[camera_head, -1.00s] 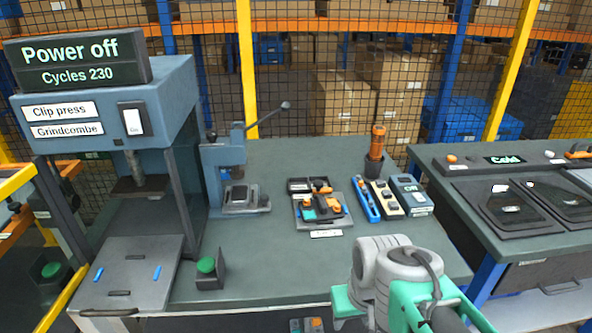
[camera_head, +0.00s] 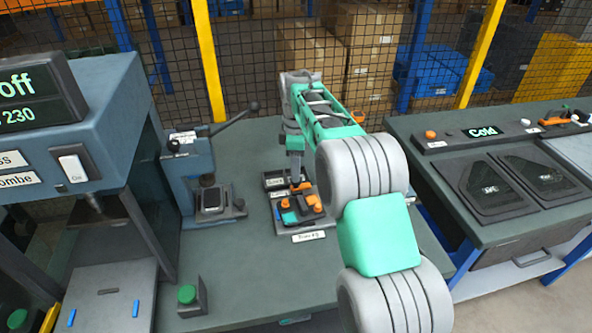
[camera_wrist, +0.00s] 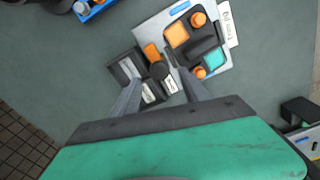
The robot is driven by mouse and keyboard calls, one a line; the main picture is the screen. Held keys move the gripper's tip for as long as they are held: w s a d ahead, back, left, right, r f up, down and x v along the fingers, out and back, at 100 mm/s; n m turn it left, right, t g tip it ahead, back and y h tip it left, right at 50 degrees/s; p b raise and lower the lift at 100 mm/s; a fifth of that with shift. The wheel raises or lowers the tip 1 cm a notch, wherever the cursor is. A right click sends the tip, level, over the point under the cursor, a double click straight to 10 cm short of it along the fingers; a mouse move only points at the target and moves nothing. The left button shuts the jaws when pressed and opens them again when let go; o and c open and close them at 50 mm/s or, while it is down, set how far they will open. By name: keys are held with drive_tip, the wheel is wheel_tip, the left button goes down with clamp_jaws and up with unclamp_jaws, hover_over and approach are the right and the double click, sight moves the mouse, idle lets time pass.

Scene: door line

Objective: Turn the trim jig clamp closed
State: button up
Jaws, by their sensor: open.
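The trim jig (camera_head: 318,224) is a grey plate on the bench with a white label at its front; it also shows in the wrist view (camera_wrist: 217,64). It bears a dark part with orange and teal pieces (camera_wrist: 197,45). Beside that part is what looks like the clamp, a black round knob (camera_wrist: 158,70) with an orange arm (camera_wrist: 151,51). My gripper (camera_wrist: 158,80) is open above this knob, a finger on either side in the picture. I cannot tell whether they touch. In the head view my gripper (camera_head: 296,178) is over the jig's back edge, its fingertips hard to make out.
A black tray with white-labelled slots (camera_wrist: 125,66) adjoins the jig. A lever press (camera_head: 210,196) stands left of the jig, and the larger clip press (camera_head: 98,115) farther left. A green button (camera_head: 187,294) is near the front. My arm covers the bench right of the jig.

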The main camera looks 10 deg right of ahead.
drive_tip(key=shift+f, duration=1.85)
clamp_jaws()
